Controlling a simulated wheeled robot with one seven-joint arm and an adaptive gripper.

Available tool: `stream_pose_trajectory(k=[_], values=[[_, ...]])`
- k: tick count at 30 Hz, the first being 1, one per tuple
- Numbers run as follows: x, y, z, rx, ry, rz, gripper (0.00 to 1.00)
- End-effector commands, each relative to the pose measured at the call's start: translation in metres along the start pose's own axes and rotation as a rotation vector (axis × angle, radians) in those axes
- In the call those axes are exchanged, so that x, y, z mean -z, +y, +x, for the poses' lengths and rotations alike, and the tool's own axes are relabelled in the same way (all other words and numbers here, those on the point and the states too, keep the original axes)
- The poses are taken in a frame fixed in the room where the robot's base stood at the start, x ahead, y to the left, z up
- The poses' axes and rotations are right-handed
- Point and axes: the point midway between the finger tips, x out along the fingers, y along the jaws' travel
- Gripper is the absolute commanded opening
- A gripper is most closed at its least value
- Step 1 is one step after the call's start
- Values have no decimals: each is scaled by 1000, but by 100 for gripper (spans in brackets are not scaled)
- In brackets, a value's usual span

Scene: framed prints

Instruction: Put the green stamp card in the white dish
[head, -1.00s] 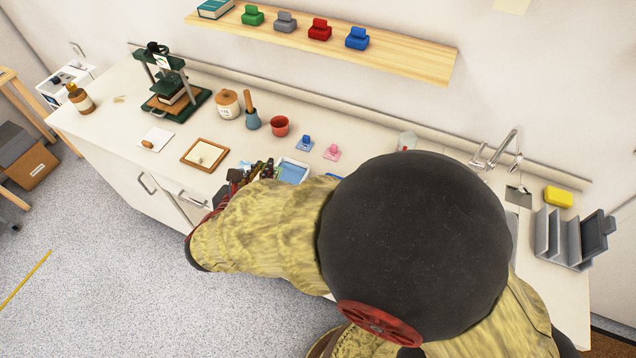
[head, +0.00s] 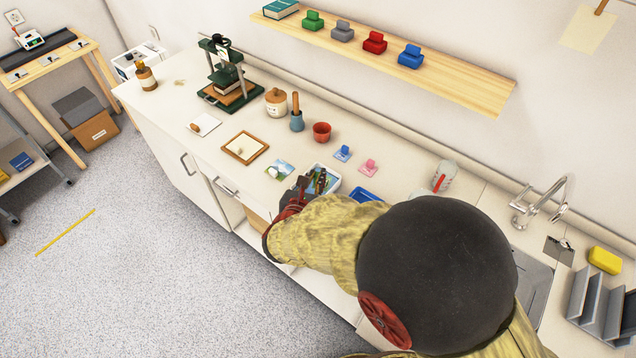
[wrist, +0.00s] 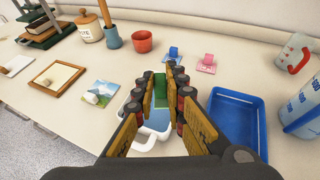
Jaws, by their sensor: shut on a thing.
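The green stamp card (wrist: 160,88) shows as a green upright piece between my fingertips in the wrist view. My gripper (wrist: 164,78) is shut on it. The white dish (wrist: 139,138) has a white rim and a blue inside, and lies under my fingers. My fingers hide part of it. In the head view, my gripper (head: 318,181) is over the white dish (head: 337,183), and the green card cannot be made out clearly there. I cannot tell whether the card touches the dish floor.
A blue tray (wrist: 236,120) lies right of the dish. Blue (wrist: 173,54) and pink (wrist: 207,62) stamp cards stand behind. A picture card (wrist: 100,93) and a wooden frame (wrist: 57,79) lie left. A red cup (wrist: 142,41) and a measuring jug (wrist: 293,52) stand farther back.

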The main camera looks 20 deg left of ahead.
Motion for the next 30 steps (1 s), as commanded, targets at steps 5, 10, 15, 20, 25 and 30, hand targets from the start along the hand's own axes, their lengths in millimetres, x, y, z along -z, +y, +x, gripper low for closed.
stream_pose_trajectory(k=[5, 10, 15, 20, 25, 30], values=[[13, 7, 44, 3, 2, -2, 0], [27, 12, 72, 2, 0, -1, 0], [32, 15, 83, 1, 0, 0, 0], [38, 16, 94, 1, 0, -1, 0], [62, 16, 104, 1, 1, -1, 0], [65, 16, 106, 0, -1, 0, 0]])
